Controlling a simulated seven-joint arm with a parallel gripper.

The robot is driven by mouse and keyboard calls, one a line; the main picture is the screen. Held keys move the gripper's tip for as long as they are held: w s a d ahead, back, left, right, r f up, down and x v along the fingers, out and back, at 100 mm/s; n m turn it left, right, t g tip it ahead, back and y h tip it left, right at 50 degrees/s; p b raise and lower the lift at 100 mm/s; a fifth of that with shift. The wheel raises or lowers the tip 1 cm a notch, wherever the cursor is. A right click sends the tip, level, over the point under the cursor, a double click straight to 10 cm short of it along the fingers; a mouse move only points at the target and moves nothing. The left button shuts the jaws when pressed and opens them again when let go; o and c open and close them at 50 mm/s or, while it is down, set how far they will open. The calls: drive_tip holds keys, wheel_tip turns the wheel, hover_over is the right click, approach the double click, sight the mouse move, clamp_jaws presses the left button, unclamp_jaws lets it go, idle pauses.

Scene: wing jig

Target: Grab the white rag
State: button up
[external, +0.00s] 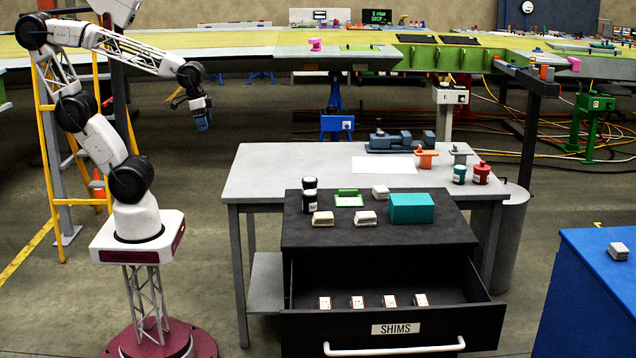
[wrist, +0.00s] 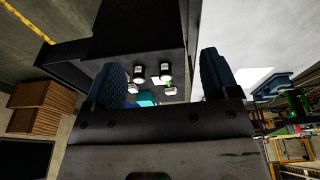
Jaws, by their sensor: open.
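Several small whitish folded pads that look like rags are in the external view. Two lie near the front of the black cabinet top, a left pad (external: 323,218) and a middle pad (external: 366,217). A third pad (external: 380,192) lies farther back, and another pad (external: 618,252) is on the blue cabinet at right. I cannot tell which one is the white rag. My gripper (external: 203,120) is open and empty, high in the air left of the table and far from the pads. In the wrist view its blue fingers (wrist: 163,78) stand wide apart, with small pale items visible between them.
The black cabinet (external: 300,240) has an open SHIMS drawer (external: 395,329) holding several small tagged pieces. A teal box (external: 411,208), dark jars (external: 309,192) and a green-framed card (external: 348,198) stand near the pads. The grey table (external: 260,180) is clear at left.

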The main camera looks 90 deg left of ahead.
drive_tip(key=w+d+f+n+g+h, duration=0.1)
drive_tip(key=w+n+h, duration=0.3)
drive_tip(key=w, duration=1.2)
drive_tip(key=w+d+f+n+g+h, duration=0.15)
drive_tip(key=w+n, duration=0.45)
drive_tip(key=w, duration=1.1)
drive_tip(key=n+t+h, duration=0.3)
drive_tip(key=n+h, duration=0.5)
drive_tip(key=n, duration=0.2)
approach(379, 186)
drive_tip(key=d, duration=0.2)
drive_tip(key=shift+w+f+g+y, duration=0.2)
drive_tip(key=shift+w+g+y, duration=0.05)
drive_tip(key=shift+w, duration=0.15)
drive_tip(key=shift+x, duration=1.35)
drive_tip(key=shift+d, duration=0.1)
